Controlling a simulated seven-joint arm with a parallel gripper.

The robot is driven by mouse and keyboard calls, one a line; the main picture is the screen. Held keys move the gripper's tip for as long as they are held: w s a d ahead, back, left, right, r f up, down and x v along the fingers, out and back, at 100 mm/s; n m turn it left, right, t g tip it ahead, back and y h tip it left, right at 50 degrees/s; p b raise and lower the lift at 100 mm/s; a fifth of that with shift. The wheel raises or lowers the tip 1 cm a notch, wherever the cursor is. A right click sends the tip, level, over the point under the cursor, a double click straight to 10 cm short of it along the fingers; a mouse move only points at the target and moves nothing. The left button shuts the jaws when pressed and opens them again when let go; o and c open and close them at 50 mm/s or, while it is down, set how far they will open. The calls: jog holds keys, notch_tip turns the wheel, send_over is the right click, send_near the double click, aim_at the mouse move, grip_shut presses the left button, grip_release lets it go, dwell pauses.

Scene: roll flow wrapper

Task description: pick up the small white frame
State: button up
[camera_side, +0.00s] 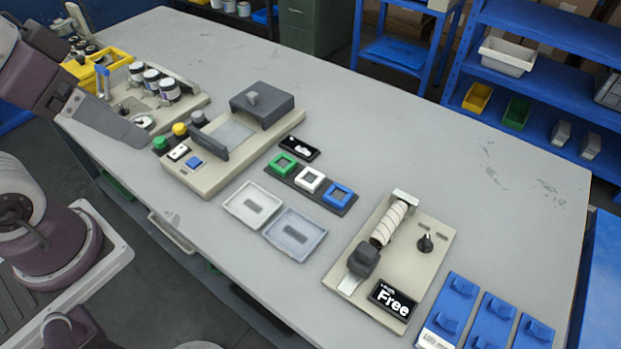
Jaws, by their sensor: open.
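The small white frame (309,179) is a square ring with a dark opening. It lies on a dark strip (323,190) between a green frame (284,164) and a blue frame (337,194). My gripper (138,138) is at the left, at the end of my purple arm. It is well apart from the white frame, with a beige machine between them in the picture. The gripper is open and holds nothing that I can see. Its two fingers are hard to tell apart from this side.
The beige machine (182,181) has coloured buttons and a dark block. Two shallow trays, white (237,218) and grey-blue (281,256), lie in front of the strip. A roll device (425,285) with a "Free" display stands right.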

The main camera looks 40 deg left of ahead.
jog(key=m+g, duration=0.5)
jog(key=m, duration=1.2)
send_over(310, 179)
notch_tip(310, 179, down, 21)
jog(key=shift+m+g, duration=0.3)
notch_tip(310, 179, down, 11)
jog(key=c, duration=1.4)
